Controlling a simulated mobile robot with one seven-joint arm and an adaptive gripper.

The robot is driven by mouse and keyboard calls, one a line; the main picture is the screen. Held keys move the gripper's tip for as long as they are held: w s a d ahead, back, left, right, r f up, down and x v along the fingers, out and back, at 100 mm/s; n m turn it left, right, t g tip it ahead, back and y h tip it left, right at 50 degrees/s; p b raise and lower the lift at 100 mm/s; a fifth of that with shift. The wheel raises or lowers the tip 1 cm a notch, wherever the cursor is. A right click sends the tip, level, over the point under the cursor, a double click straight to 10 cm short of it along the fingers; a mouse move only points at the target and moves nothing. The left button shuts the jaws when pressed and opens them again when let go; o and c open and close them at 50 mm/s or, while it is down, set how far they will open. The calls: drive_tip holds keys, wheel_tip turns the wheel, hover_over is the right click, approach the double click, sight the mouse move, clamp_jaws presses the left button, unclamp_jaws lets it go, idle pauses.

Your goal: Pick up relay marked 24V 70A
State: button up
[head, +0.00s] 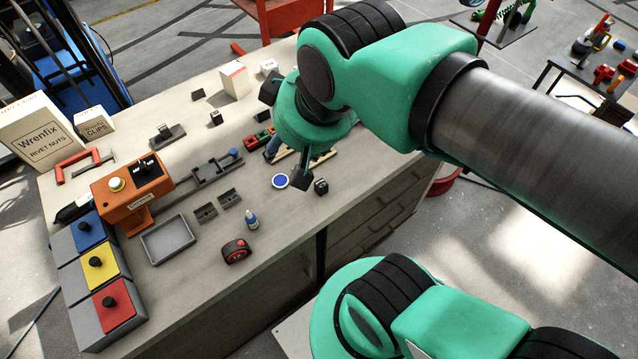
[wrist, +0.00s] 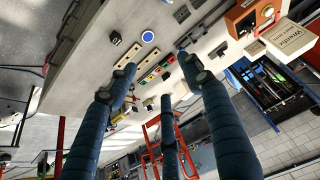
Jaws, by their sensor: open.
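A small black cube-shaped block (head: 320,186), which could be the relay, sits on the bench near its front edge; its marking is too small to read. A dark block also shows in the wrist view (wrist: 115,38), left of a blue-and-white disc (wrist: 148,36). Another small dark block (head: 216,117) stands toward the back of the bench. My gripper (head: 288,166) hangs over the bench, just left of the front block and beside the disc (head: 280,181). Its fingers are spread and empty in the wrist view (wrist: 157,70). My wrist hides part of the bench behind it.
A coloured row of small parts (head: 257,138) lies behind the gripper. A grey tray (head: 168,241), a red-and-black tape measure (head: 236,251) and a small bottle (head: 252,220) stand left. An orange control box (head: 133,190) rises at the left. White cartons stand at the back.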

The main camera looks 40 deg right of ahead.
drive_tip(key=shift+w, duration=0.1)
drive_tip(key=shift+c, duration=0.4)
idle(0.3)
drive_tip(key=n+g+p, duration=0.4)
drive_tip(key=n+p, duration=0.9)
drive_tip(key=n, duration=2.3)
hover_over(322, 182)
drive_tip(key=s, duration=0.2)
wheel_tip(322, 182, down, 21)
drive_tip(key=shift+a, duration=0.1)
drive_tip(key=shift+f, duration=0.1)
drive_tip(key=shift+w+f+b, duration=0.2)
drive_tip(key=shift+f+b, duration=0.4)
drive_tip(key=shift+f, duration=0.8)
drive_tip(key=shift+w+f+b, duration=0.2)
drive_tip(key=shift+f+b, duration=0.35)
drive_tip(key=shift+f, duration=0.9)
drive_tip(key=shift+w+f+b, duration=0.2)
drive_tip(key=shift+f+b, duration=0.4)
drive_tip(key=shift+f, duration=0.8)
